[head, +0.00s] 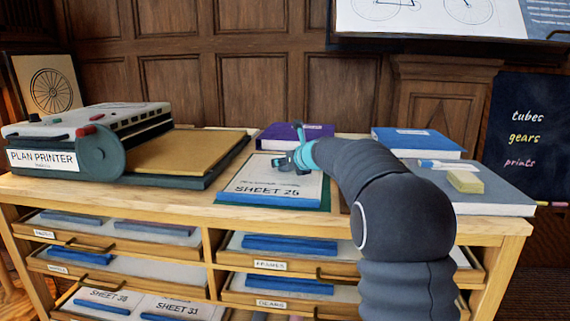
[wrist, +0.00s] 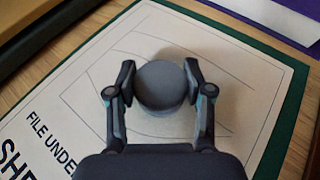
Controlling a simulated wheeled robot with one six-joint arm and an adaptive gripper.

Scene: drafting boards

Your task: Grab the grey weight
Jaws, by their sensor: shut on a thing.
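The grey weight (wrist: 161,87) is a round, flat-topped piece in the middle of the wrist view. My gripper (wrist: 161,85) has one finger on each side of it and is shut on it. The weight is over the white drawing sheet (wrist: 70,100), marked SHEET 26 in the head view (head: 258,190). I cannot tell whether it touches the sheet. In the head view my gripper (head: 290,162) is low over the upper part of the sheet, and the weight is mostly hidden there by my gripper.
The sheet lies on a green board (head: 325,197). A plan printer (head: 90,140) stands left, with a brown board (head: 190,150) beside it. A purple book (head: 275,140) is behind.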

